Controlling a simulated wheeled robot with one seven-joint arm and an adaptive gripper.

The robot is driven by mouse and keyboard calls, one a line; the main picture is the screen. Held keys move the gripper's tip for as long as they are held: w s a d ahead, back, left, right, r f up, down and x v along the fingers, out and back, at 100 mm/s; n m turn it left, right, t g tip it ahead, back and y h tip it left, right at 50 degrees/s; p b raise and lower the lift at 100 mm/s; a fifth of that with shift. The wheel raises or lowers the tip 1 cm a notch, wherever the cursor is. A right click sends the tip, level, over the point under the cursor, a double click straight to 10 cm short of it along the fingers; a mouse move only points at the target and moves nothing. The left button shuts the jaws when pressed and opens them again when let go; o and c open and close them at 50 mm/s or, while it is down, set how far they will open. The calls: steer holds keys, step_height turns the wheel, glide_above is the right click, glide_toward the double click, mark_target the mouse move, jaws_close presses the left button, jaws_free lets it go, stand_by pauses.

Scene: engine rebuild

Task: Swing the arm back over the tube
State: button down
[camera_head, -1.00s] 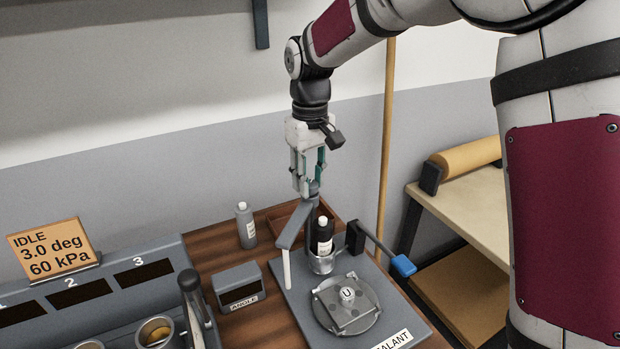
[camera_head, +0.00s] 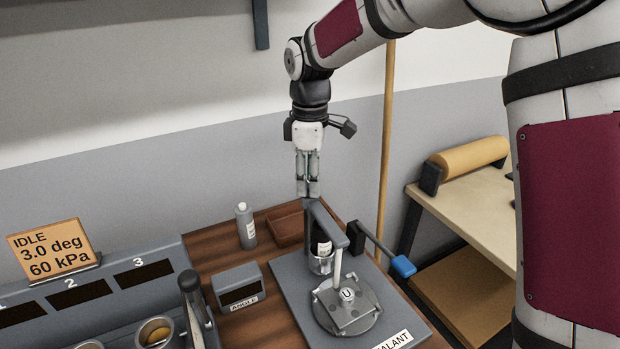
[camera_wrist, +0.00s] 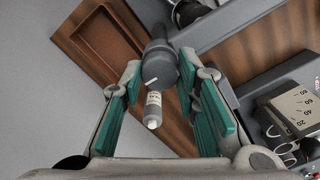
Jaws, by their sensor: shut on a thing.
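My gripper (camera_head: 308,188) points down, shut on the grey upright post (camera_wrist: 160,62) at the back end of the swing arm. The dark grey arm (camera_head: 328,224) reaches from there toward the front right. A pale rod (camera_head: 338,268) hangs from its front end, near the back edge of the round metal plate marked U (camera_head: 345,312). A dark tube with a white label (camera_head: 324,249) stands in a metal cup (camera_head: 320,265). The arm passes across the tube in the head view and hides its top; whether it is directly above it I cannot tell.
A grey bottle (camera_head: 246,226) and a brown tray (camera_head: 287,226) are to the left. A blue-ended lever (camera_head: 402,267) sticks out at right. The ANGLE box (camera_head: 239,288) and the numbered panel (camera_head: 80,290) are at front left.

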steer(key=shift+r+n, duration=0.1)
steer(key=shift+n, duration=0.2)
steer(key=c, duration=1.2)
jaws_free()
step_height(320, 180, up, 7)
steer(key=shift+r, duration=0.2)
